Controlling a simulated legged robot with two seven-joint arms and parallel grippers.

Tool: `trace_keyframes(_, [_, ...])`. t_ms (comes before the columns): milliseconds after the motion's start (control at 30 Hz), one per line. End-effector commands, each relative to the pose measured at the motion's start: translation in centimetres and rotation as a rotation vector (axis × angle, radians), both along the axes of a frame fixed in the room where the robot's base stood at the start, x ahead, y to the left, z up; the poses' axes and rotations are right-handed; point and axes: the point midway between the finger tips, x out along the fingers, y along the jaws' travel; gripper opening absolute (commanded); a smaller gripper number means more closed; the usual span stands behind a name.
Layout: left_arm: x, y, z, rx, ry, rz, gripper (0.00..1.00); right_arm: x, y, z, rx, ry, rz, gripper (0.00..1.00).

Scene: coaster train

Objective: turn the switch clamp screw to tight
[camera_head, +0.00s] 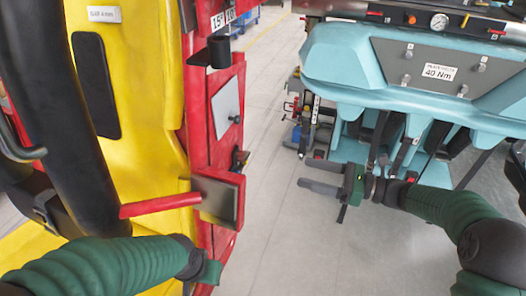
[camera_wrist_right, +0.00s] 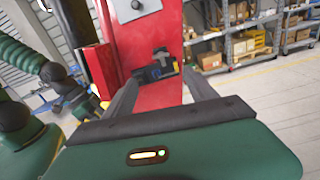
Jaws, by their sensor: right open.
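A small dark device (camera_head: 239,160) is fixed on the edge of the red car panel, below a grey plate. It looks like the switch with its clamp, and it also shows in the right wrist view (camera_wrist_right: 155,68), framed between my fingers. The screw itself is too small to make out. My right gripper (camera_head: 304,173) is open and empty, pointing left toward the red panel, well apart from the device. Its two fingers (camera_wrist_right: 160,88) show spread in the wrist view. My left gripper (camera_head: 208,272) is low beside the red panel; its fingers cannot be made out.
The yellow and red car (camera_head: 150,150) fills the left side, with a red bar (camera_head: 160,205) and a dark square pad (camera_head: 217,198) sticking out. A turquoise car (camera_head: 350,70) with a 40 Nm label stands at right. Grey floor (camera_head: 265,110) lies clear between them.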

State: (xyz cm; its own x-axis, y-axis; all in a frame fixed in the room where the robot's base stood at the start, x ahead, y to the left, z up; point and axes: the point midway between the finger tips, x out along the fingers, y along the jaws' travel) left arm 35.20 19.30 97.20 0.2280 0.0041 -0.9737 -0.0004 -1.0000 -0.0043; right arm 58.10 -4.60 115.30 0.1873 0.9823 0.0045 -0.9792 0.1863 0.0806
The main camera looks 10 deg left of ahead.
Motion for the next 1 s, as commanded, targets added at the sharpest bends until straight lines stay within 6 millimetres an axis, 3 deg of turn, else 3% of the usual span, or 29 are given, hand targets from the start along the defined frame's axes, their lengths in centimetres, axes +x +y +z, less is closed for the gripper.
trace_keyframes(400, [0.0, 0.0, 3.2, 0.000, -0.001, 0.000, 0.36, 2.3, 10.1, 0.2, 0.003, 0.011, 0.000, 0.65])
trace_keyframes(600, [0.0, 0.0, 4.2, 0.000, -0.001, 0.000, 0.36, 3.1, 14.1, 0.1, 0.003, 0.009, -0.002, 0.65])
trace_keyframes(733, [0.0, 0.0, 4.4, 0.000, -0.001, 0.000, 0.36, 3.4, 15.2, 0.0, 0.002, 0.009, -0.004, 0.65])
trace_keyframes(1000, [0.0, 0.0, 4.3, 0.000, 0.000, 0.000, 0.36, 3.5, 15.4, -0.2, 0.001, 0.009, -0.005, 0.65])
